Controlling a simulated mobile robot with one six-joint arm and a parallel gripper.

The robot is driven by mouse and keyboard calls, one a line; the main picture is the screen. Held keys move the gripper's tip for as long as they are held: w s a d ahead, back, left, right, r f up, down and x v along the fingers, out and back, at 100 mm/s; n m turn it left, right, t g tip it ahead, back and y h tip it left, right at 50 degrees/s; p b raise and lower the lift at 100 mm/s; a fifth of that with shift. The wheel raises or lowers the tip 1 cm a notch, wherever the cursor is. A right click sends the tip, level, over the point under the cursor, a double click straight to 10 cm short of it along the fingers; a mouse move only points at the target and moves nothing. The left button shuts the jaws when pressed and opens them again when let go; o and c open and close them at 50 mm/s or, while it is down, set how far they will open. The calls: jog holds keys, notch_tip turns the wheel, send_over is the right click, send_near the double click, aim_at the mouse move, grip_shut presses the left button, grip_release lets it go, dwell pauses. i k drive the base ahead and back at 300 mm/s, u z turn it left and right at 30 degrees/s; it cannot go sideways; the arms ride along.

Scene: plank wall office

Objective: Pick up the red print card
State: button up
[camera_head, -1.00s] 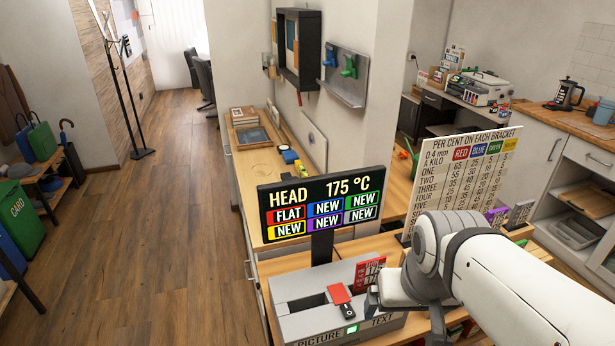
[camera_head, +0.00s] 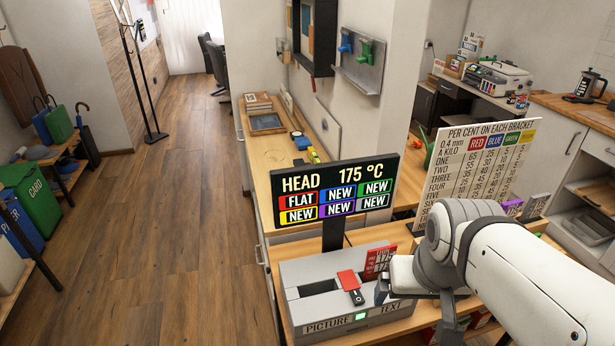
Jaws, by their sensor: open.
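A red card (camera_head: 379,262) with pale print, some of it reading 175, stands upright at the back right of the grey machine (camera_head: 318,328) marked PICTURE and TEXT. A plain red piece (camera_head: 347,279) with a black end lies over the machine's top, beside a dark slot. I cannot tell for sure which of the two is the print card. My gripper (camera_head: 382,290) is open at the machine's right side, just below and in front of the printed card. Its jaws are seen small and edge-on, and the white wrist hides what lies behind it.
A black display (camera_head: 335,190) reading HEAD 175 °C rises behind the machine. A percent chart board (camera_head: 473,165) stands behind my arm. A wooden counter (camera_head: 268,160) runs back along the wall. The wood floor (camera_head: 180,220) at left is open.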

aim_at(378, 259)
jog(key=u, duration=2.15)
jog(key=k, duration=1.15)
jog(key=z, duration=0.95)
jog(key=i, duration=1)
jog(key=z, duration=0.05)
